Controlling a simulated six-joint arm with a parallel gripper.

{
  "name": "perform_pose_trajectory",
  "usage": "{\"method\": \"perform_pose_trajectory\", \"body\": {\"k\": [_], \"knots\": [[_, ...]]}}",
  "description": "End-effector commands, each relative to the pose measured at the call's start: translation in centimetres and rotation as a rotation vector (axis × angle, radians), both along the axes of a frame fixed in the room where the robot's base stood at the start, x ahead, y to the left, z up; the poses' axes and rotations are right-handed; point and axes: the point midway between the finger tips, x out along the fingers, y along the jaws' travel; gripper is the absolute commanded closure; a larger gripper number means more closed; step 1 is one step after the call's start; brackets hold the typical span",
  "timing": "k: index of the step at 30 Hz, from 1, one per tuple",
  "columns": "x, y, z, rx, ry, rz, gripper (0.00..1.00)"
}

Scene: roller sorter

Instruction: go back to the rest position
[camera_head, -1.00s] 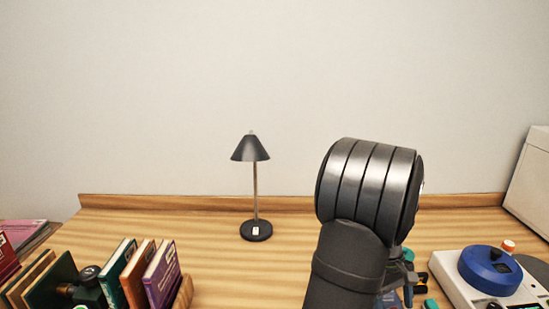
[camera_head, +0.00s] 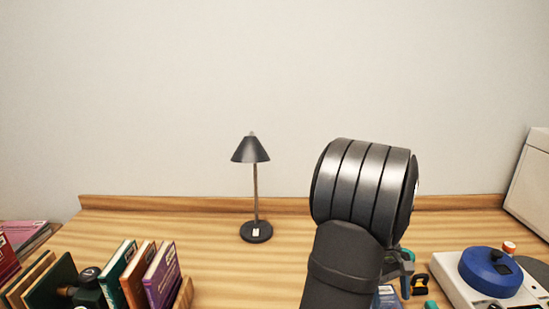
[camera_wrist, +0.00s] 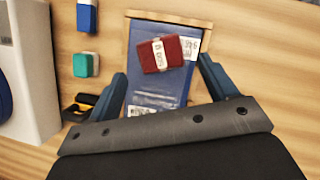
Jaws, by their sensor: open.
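My gripper (camera_wrist: 162,78) is open in the wrist view, with its two blue-grey fingers spread apart and nothing gripped. A dark red block with a pale band (camera_wrist: 165,54) and a blue flat item with white labels (camera_wrist: 150,95) appear between and beyond the fingers. They lie in or on a wooden frame (camera_wrist: 128,40). In the head view, my arm's dark joint hides most of the gripper, and only part of it shows at the joint's lower right.
A white device with a blue disc (camera_head: 490,270) stands at the right. Blue (camera_wrist: 87,17) and teal (camera_wrist: 86,65) blocks and a black-yellow item (camera_wrist: 78,106) lie beside the frame. A black lamp (camera_head: 256,230) stands mid-desk. Books (camera_head: 160,276) stand at the left.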

Motion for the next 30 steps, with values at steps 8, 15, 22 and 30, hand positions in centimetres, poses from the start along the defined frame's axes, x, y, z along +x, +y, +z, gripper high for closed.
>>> {"method": "perform_pose_trajectory", "body": {"k": [8,15,22,30], "knots": [[2.1,0.8,5.3,-0.001,-0.003,0.002,0.22],[1.3,0.6,3.7,0.002,0.005,-0.001,0.22],[-0.3,-0.1,-0.6,0.002,0.004,-0.002,0.22],[-1.7,-0.7,-3.8,-0.003,-0.003,0.001,0.22]]}}
